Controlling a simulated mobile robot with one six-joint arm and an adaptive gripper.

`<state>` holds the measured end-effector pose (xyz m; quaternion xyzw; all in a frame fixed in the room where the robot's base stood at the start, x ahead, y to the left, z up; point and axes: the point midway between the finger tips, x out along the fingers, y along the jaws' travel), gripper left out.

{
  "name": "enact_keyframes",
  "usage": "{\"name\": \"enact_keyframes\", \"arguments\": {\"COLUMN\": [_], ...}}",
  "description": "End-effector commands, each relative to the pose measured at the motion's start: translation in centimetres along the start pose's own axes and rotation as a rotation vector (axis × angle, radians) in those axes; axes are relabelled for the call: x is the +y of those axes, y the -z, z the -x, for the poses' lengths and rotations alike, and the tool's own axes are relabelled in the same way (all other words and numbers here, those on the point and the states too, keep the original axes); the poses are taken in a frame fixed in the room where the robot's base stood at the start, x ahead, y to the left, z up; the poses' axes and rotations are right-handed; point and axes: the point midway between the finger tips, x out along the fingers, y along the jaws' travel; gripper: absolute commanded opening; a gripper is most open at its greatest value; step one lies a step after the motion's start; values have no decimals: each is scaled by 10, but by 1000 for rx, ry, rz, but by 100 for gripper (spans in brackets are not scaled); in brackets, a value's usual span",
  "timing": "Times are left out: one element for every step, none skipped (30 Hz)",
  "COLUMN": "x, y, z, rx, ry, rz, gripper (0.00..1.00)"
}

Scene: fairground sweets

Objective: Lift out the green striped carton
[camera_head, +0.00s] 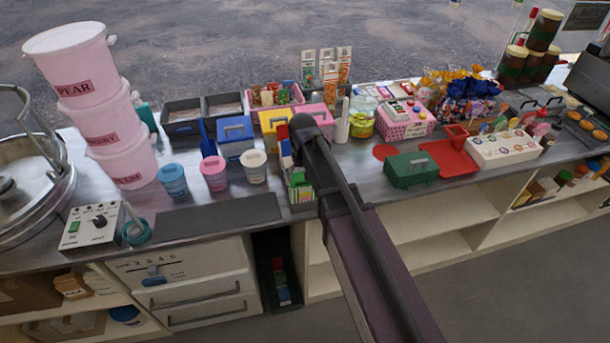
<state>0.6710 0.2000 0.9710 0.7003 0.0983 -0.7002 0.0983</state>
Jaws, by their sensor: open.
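A small green-and-white striped carton (299,193) shows at the front of the counter, just left of my dark arm. Its right side is partly hidden by the arm. Red, blue and yellow pieces (285,151) show just behind it, also partly covered. I cannot tell whether the carton stands in a holder or among them. My arm reaches up from the lower right and passes over this spot. The jaws of my gripper cannot be made out.
Blue (235,137), yellow (275,128) and pink boxes stand behind the carton. Three cups stand to its left, near a bare dark mat (218,217). A green box (410,170) and red tray (450,157) lie right of the arm. Stacked pink buckets (88,95) rise at left.

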Motion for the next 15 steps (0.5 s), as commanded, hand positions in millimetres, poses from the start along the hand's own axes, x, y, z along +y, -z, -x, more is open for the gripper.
{"name": "enact_keyframes", "arguments": {"x": [0,0,0,0,0,-1,-1,-1,-2,-2,-3,-3,-4,-4,-4], "y": [0,0,0,0,-1,-1,-2,-2,-3,-4,-3,-3,-2,-1,1], "z": [-10,-13,-17,-20,-22,-26,-28,-30,-33,-35,-37,-39,-40,-41,-42], "rx": [0,0,0,0,-1,-3,-4,-5,-6,-7,-7,-8,-9,-11,-13], "ry": [0,0,0,0,0,0,0,0,0,0,0,0,0,1,2], "rz": [0,0,0,0,0,1,1,1,2,3,4,5,6,6,7], "gripper": [100,100,100,100,100,100,100,100,100,100,100,100,100,100,100]}}
